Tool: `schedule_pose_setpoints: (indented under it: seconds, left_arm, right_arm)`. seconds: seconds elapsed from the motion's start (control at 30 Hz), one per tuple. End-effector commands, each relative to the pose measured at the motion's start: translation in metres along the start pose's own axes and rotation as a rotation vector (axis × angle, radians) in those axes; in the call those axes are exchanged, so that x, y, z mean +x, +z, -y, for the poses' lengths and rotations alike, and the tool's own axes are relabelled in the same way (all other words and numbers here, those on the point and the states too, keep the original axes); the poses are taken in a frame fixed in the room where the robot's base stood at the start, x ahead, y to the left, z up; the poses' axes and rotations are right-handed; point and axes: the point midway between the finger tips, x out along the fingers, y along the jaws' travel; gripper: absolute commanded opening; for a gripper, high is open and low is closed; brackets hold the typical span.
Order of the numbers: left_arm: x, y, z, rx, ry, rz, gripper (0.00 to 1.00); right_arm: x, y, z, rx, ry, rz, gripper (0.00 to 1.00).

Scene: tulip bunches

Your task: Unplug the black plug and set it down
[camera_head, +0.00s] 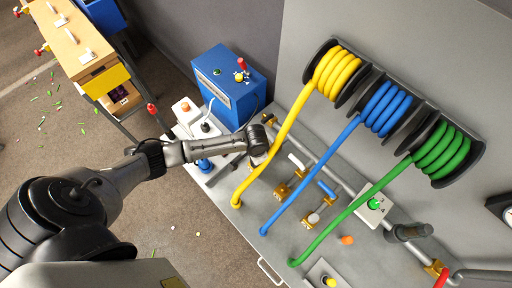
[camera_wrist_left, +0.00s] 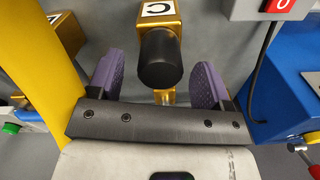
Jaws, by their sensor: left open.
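A black round-ended cylinder, which looks like the black plug (camera_wrist_left: 160,58), sits in the middle of the left wrist view. It adjoins a brass block (camera_wrist_left: 158,14) with a white label. My left gripper (camera_wrist_left: 158,82) is open, with one purple finger pad on each side of the black cylinder and visible gaps to both. In the head view my left gripper (camera_head: 258,142) is beside the yellow hose, at the bench's far left end. A small brass fitting (camera_head: 268,119) shows just beyond it; the black cylinder is not clear there. My right gripper is not in view.
The yellow hose (camera_head: 291,124) runs close by the left gripper. A blue box (camera_head: 231,86) and a white unit (camera_head: 186,114) stand to the left. Blue (camera_head: 317,173) and green hoses (camera_head: 356,206) cross the grey bench. A black cord (camera_wrist_left: 258,70) hangs at right.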

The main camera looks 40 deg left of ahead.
Motion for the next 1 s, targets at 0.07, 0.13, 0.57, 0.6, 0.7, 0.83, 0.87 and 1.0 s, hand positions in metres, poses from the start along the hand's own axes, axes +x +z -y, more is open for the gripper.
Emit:
schedule_pose_setpoints:
  seconds: [0.07, 0.13, 0.57, 0.6, 0.7, 0.83, 0.87, 1.0]
  left_arm:
    - [0.0047, 0.0000, -0.0006, 0.000, 0.001, 0.000, 0.73]
    - [0.0074, 0.0001, -0.0005, 0.000, 0.000, 0.000, 0.73]
    - [0.0094, 0.0000, -0.0003, 0.000, 0.000, -0.001, 0.67]
    - [0.0093, 0.0000, -0.0003, 0.000, 0.000, -0.001, 0.63]
    - [0.0092, 0.0000, -0.0003, 0.000, 0.000, -0.001, 0.54]
    - [0.0092, -0.0001, -0.0002, 0.000, 0.000, -0.001, 0.41]
    - [0.0091, 0.0000, -0.0002, 0.000, 0.000, -0.001, 0.39]
    - [0.0091, -0.0001, -0.0001, 0.000, 0.000, -0.001, 0.25]
  right_arm:
    - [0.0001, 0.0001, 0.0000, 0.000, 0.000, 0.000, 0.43]
    - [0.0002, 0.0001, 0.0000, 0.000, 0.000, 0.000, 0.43]
    - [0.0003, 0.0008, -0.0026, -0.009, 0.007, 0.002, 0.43]
    - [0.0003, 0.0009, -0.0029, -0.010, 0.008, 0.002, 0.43]
    - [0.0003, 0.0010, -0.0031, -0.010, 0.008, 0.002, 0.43]
    - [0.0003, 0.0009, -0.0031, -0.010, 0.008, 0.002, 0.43]
    - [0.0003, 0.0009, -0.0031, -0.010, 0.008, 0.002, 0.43]
    - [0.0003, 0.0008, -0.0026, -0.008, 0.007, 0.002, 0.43]
